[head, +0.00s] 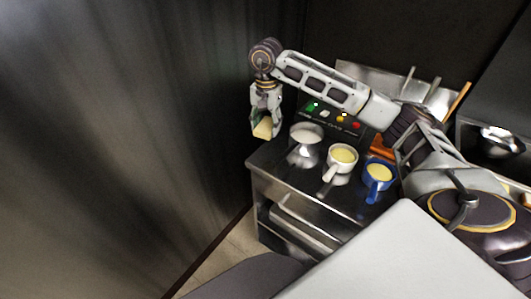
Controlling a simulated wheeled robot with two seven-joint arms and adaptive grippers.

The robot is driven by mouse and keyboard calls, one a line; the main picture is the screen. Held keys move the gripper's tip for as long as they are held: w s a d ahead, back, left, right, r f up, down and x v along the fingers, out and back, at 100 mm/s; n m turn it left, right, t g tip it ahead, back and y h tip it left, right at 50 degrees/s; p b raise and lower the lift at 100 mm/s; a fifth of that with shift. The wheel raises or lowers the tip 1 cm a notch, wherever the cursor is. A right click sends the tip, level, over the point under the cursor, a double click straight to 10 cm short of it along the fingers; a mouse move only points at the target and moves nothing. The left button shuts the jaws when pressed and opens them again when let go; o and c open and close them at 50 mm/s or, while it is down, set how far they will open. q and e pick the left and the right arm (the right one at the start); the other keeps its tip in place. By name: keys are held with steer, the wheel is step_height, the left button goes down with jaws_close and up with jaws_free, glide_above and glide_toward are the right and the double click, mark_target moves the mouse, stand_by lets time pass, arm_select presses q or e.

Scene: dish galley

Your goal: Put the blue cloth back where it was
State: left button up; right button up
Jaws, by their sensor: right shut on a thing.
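My right gripper (265,122) hangs above the far left corner of the dark counter (325,192), fingers pointing down. It is shut on a small pale yellow block-like thing (263,129), partly covered by the fingers. I see no blue cloth in the head view. My left gripper is not in view.
A pale bowl or cup (306,136), a white mug (342,157) and a blue mug (378,174) stand right of the gripper. Behind them are a panel with coloured spots (325,115) and an orange thing (381,148). A dark wall (120,130) fills the left.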

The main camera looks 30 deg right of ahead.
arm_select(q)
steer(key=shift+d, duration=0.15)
arm_select(e)
steer(key=shift+s+m, duration=0.15)
steer(key=shift+m, duration=0.15)
steer(key=shift+m, duration=0.6)
steer(key=shift+d, duration=0.1)
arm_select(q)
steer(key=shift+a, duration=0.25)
arm_select(e)
steer(key=shift+f, duration=0.6)
step_height(320, 180, down, 4)
steer(key=shift+f, duration=0.1)
steer(key=shift+f+p, duration=0.3)
steer(key=shift+f, duration=0.15)
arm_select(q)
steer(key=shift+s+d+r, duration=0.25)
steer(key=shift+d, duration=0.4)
